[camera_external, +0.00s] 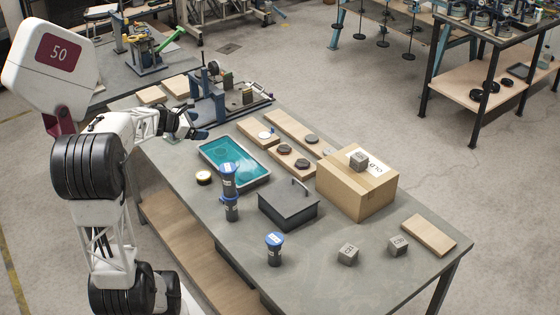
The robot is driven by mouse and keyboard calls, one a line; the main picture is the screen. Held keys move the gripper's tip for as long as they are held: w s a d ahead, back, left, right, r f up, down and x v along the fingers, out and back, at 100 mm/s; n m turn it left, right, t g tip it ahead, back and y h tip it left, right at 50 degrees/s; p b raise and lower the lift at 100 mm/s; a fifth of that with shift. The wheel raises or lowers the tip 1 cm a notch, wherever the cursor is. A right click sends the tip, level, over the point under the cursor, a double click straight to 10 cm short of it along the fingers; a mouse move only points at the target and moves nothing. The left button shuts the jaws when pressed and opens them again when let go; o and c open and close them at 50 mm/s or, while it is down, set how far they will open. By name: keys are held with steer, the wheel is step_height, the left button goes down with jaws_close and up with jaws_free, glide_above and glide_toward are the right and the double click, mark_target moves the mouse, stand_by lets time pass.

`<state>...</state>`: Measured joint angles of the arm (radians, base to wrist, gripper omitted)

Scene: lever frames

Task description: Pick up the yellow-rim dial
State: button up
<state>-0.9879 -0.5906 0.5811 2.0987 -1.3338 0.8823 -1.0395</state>
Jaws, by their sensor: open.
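The yellow-rim dial (204,177) is a small round disc with a yellowish rim and a dark edge. It lies flat on the grey table near its left edge, just left of the teal tray (257,180). My gripper (191,131) is above the far-left part of the table, beyond the dial and apart from it. The gripper is open, with nothing visible between its fingers. Its fingers are small and dark against the blue-grey fixture behind, so their exact height is hard to tell.
Stacked blue-lidded containers (230,190) stand near the dial, with another (274,249) closer. A dark box (289,205), a cardboard box (356,184) and grey cubes (348,254) are further right. A lever fixture (212,100) stands behind the tray. Bare table surrounds the dial.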

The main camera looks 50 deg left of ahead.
steer(key=s+a+n+t+y, duration=0.1)
steer(key=s+a+n+y, duration=0.2)
steer(key=a+n, duration=0.35)
steer(key=m, duration=0.2)
glide_toward(202, 175)
steer(key=shift+w+a+f+n+h, duration=0.15)
steer(key=shift+w+f, duration=0.15)
steer(key=shift+w, duration=0.3)
steer(key=shift+w+a+f+n+h, duration=0.1)
steer(key=shift+w+a+f+h, duration=0.15)
steer(key=shift+w, duration=0.35)
steer(key=shift+x, duration=1.3)
steer(key=shift+x, duration=2.6)
